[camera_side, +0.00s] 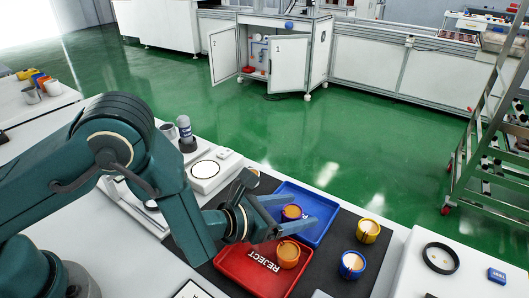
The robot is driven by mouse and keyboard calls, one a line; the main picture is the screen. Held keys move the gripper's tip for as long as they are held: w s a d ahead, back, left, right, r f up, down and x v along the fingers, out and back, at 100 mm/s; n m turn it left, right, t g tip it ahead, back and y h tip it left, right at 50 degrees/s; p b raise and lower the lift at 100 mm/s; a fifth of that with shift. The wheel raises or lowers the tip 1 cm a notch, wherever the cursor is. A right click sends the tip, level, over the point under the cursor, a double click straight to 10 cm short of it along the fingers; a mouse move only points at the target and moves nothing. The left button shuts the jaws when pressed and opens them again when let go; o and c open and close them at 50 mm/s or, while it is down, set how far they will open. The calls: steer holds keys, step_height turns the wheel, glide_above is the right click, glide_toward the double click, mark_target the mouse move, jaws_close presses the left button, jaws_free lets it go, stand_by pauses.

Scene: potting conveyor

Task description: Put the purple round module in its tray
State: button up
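No module that is clearly purple shows in this view. My gripper (300,209) reaches from the left over the blue tray (322,205), with its two fingers spread apart. A small round orange-topped module (291,212) shows between the fingers, apparently in the blue tray; I cannot tell whether a finger touches it. An orange round module (288,254) stands in the red tray (236,263) marked REJECT. A yellow-rimmed module (367,231) and a blue-rimmed module (352,264) stand on the dark mat right of the trays. My arm hides part of the trays' left side.
The dark mat (338,279) has bare room around the two right-hand modules. A black ring (440,258) and a small blue block (496,276) lie on the white surface at right. A white round device (205,169) and a dark-based bottle (185,130) stand behind my arm.

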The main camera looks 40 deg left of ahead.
steer(key=shift+r, duration=0.15)
steer(key=shift+s+a+r, duration=0.1)
steer(key=shift+s, duration=0.1)
steer(key=shift+v, duration=3.5)
